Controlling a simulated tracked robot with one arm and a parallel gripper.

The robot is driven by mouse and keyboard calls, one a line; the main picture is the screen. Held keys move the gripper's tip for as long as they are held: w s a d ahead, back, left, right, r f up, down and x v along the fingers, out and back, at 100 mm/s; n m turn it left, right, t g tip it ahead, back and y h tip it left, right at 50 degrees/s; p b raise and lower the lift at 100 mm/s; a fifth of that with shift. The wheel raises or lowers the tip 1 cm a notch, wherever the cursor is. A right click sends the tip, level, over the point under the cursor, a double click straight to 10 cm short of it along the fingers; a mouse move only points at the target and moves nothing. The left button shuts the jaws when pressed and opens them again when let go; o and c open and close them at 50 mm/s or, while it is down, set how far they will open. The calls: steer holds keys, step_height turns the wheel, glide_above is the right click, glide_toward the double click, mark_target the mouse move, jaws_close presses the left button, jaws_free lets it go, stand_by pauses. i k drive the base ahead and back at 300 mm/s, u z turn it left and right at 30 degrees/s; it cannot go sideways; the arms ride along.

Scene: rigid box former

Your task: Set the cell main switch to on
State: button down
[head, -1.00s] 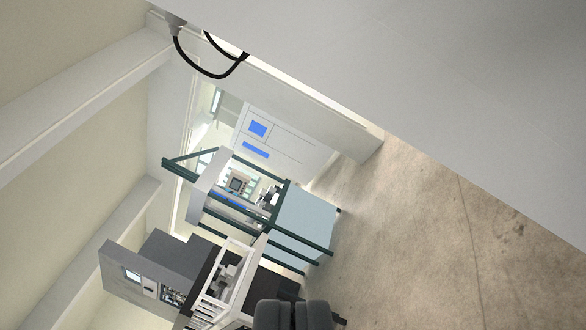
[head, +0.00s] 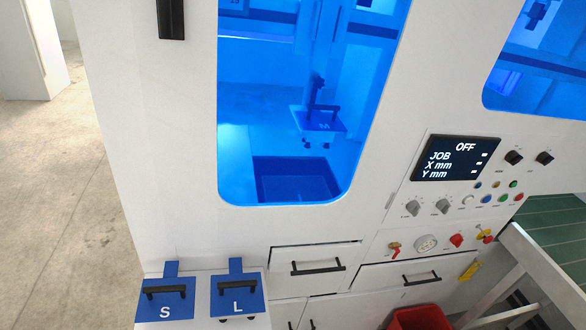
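The white machine has a control panel on its right side. Its black display (head: 456,158) reads OFF, JOB, X mm, Y mm. Below the display are grey knobs (head: 412,208) and a row of coloured buttons (head: 488,198). Lower down are a red-handled valve (head: 394,250), a round gauge (head: 426,243), a red knob (head: 456,241) and a red-and-yellow control (head: 486,236). Two black knobs (head: 514,157) sit right of the display. I cannot tell which control is the main switch, and its label is unreadable. My gripper is not in view.
Blue plates marked S (head: 165,312) and L (head: 238,305) stand on a ledge at lower left. A blue-lit window (head: 262,130) shows a plate marked M (head: 320,122). Drawers (head: 316,262), a red bin (head: 420,318) and a pale frame (head: 545,265) are below the panel.

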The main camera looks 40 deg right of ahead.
mark_target(457, 239)
steer(key=z, duration=2.05)
